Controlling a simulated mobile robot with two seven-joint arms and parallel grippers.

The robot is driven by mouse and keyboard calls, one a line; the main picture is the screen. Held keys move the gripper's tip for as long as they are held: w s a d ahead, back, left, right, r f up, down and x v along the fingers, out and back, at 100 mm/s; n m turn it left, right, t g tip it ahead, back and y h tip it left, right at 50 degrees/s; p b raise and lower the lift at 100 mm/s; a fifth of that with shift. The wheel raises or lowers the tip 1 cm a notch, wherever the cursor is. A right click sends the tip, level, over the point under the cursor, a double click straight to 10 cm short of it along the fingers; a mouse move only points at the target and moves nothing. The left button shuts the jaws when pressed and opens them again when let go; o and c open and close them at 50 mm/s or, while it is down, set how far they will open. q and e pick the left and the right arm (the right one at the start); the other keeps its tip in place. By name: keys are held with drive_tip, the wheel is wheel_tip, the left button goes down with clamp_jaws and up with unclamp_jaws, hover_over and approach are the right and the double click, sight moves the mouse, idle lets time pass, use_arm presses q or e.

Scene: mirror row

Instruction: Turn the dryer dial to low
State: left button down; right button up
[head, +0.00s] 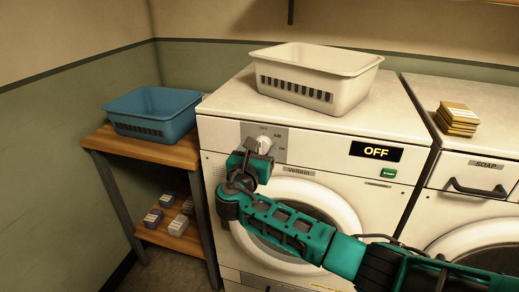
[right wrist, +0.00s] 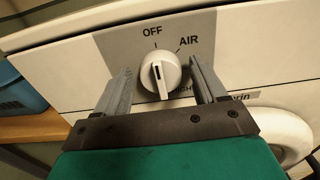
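The dryer dial (head: 264,144) is a white knob on a grey label plate at the upper left of the dryer (head: 335,135). In the right wrist view the dial (right wrist: 160,75) has a dark pointer mark directed at or close to OFF. OFF and AIR are readable on the plate; other lettering is partly hidden by a finger. The dryer's display (head: 376,151) reads OFF. My right gripper (head: 257,150) is in front of the dial, and in the right wrist view its open fingers (right wrist: 160,85) stand on both sides of the dial with gaps. My left gripper is not in view.
A white basket (head: 316,95) stands on the dryer. A blue basket (head: 153,124) stands on a wooden shelf table (head: 184,154) at left, with small boxes below. A green button (head: 388,173) sits under the display. At right is another machine with a SOAP drawer (head: 480,176).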

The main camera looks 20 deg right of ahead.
drive_tip(key=c, duration=0.9)
